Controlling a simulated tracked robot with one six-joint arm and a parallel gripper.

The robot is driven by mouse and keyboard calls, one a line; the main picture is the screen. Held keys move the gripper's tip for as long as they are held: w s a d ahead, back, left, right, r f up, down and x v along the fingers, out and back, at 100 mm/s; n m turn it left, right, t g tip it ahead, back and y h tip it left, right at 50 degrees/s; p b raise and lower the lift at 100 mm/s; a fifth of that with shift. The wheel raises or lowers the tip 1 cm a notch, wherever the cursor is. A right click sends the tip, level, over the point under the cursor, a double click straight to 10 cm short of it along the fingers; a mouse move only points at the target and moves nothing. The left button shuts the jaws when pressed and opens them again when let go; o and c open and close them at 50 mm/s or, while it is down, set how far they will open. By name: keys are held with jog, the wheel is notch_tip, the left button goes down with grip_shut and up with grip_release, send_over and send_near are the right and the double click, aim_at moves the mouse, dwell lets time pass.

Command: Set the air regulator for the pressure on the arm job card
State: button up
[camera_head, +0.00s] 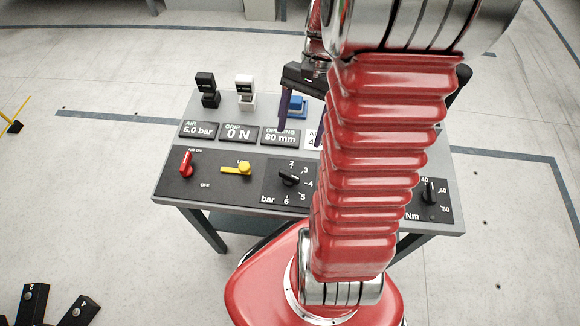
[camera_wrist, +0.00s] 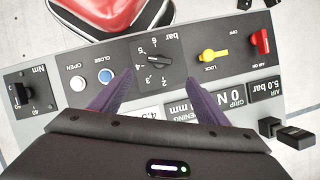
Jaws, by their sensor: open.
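The air regulator is a black knob (camera_head: 289,179) on a "bar" dial marked 2 to 6. It also shows upside down in the wrist view (camera_wrist: 158,60); I cannot tell its exact setting. The AIR display (camera_head: 199,129) reads 5.0 bar. A white-faced card (camera_head: 311,141), partly hidden by my arm, shows a figure starting with 4; it also shows in the wrist view (camera_wrist: 150,113), partly covered by my gripper. My gripper (camera_wrist: 157,88) is open and empty, its purple fingers spread on either side of the dial's near edge, apart from the knob.
A red AIR lever (camera_head: 186,164) and yellow LOCK lever (camera_head: 237,169) sit left of the dial. An Nm knob (camera_head: 430,192) is at the right. White and blue buttons (camera_wrist: 78,83) (camera_wrist: 105,76) lie beside the dial. Black (camera_head: 207,88) and white (camera_head: 246,90) blocks stand behind the displays.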

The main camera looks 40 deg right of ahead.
aim_at(289, 173)
jog(key=shift+f, duration=0.15)
jog(key=x, duration=1.3)
jog(key=shift+s+a+f, duration=0.1)
jog(key=shift+a+f, duration=0.05)
jog(key=shift+f, duration=0.15)
jog(key=shift+c, duration=0.2)
jog(key=c, duration=1)
jog(key=n+g+h, duration=0.1)
jog(key=n, duration=0.3)
jog(key=shift+g, duration=0.3)
jog(key=o, duration=1)
jog(key=shift+o, duration=0.2)
jog(key=shift+r, duration=0.15)
